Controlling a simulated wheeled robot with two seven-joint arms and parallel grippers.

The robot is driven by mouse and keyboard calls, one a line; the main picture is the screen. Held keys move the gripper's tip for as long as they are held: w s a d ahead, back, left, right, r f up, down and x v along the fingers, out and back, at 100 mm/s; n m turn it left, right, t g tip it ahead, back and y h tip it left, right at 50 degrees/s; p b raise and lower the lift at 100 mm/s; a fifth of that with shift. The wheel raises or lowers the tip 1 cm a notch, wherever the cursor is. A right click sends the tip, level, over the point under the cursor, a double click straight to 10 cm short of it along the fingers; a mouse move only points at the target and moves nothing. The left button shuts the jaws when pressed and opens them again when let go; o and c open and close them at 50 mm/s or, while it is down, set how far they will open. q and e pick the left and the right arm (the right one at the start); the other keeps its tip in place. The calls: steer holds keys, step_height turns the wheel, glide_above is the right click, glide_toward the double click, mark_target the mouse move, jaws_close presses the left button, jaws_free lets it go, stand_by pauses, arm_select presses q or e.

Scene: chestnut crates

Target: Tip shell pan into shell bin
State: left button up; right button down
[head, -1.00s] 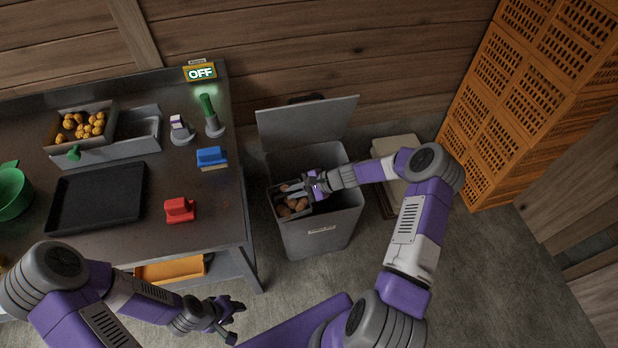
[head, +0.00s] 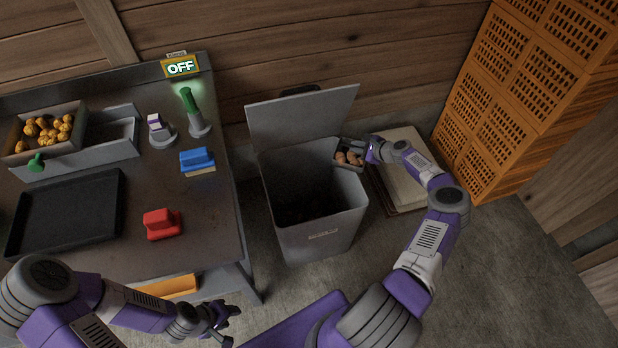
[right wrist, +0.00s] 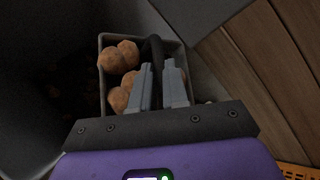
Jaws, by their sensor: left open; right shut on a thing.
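The shell pan (head: 337,160) is a small grey pan holding several brown pieces (head: 349,159). My right gripper (head: 366,146) is shut on its dark handle and holds it at the right rim of the shell bin. In the right wrist view the pan (right wrist: 186,58) and its pieces (right wrist: 118,58) show beyond the fingers (right wrist: 160,72). The shell bin (head: 322,236) is a tall grey bin with its lid (head: 303,118) up. Dark contents lie deep inside it. My left gripper (head: 226,322) is open and empty beside the workbench's front edge.
The metal workbench (head: 205,225) at left carries a black tray (head: 67,211), a red block (head: 162,224), a blue block (head: 197,160) and a container of yellow-brown pieces (head: 42,133). Orange crates (head: 510,100) stand at right. A pale stack (head: 398,200) lies beside the bin.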

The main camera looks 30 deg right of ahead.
mark_target(339, 162)
steer(key=shift+r, duration=0.1)
steer(key=shift+a+n+h, duration=0.5)
steer(key=shift+a+h, duration=0.1)
steer(key=shift+a, duration=0.6)
steer(key=shift+w+a+n+h, duration=0.15)
steer(key=shift+a+n+h, duration=0.25)
steer(key=shift+a, duration=0.65)
steer(key=shift+a, duration=0.1)
steer(key=shift+a+h, duration=0.25)
steer(key=shift+h, duration=0.05)
steer(key=shift+a, duration=0.1)
steer(key=shift+a+h, duration=0.3)
steer(key=shift+a, duration=0.15)
steer(key=shift+a+r+n, duration=0.15)
steer(key=shift+a+n, duration=0.1)
steer(key=shift+n, duration=0.05)
steer(key=shift+w+a+r+h, duration=0.1)
steer(key=shift+a+h, duration=0.2)
steer(key=shift+a, duration=0.1)
